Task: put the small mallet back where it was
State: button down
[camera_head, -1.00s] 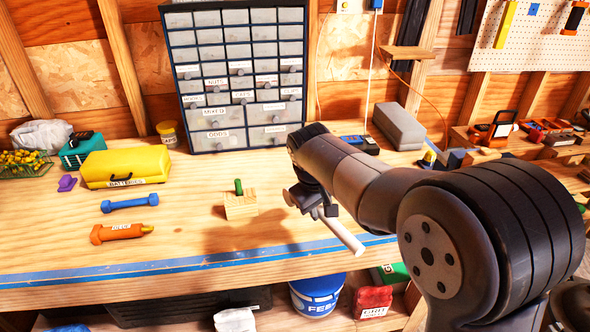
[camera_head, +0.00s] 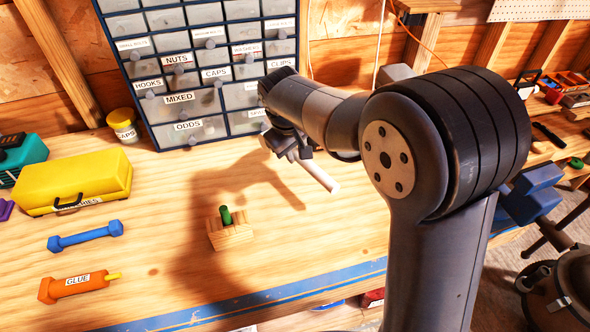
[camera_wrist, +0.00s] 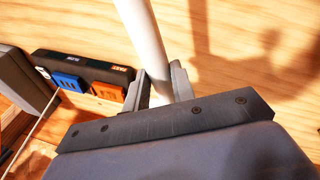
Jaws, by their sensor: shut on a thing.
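My gripper (camera_head: 292,148) is at the end of my arm, above the bench and in front of the drawer cabinet. It is shut on a pale, straight rod (camera_head: 320,175), which seems to be the small mallet's handle. The rod slants down to the right in the head view. In the wrist view the rod (camera_wrist: 143,35) runs up out of the frame from between the two fingers (camera_wrist: 158,90). I cannot make out a mallet head in either view.
A wooden block (camera_head: 232,238) with a green peg stands on the bench. The drawer cabinet (camera_head: 180,75) stands behind. Bench between block and cabinet is clear.

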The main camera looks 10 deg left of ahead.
notch_tip(320, 180, down, 8)
jog(key=shift+r+p, duration=0.25)
jog(key=shift+p, duration=0.25)
jog(key=shift+f, duration=0.15)
jog(key=c, duration=1.2)
grip_release()
jog(key=b+v, duration=0.1)
jog(key=v, duration=1.1)
jog(key=shift+s, duration=0.1)
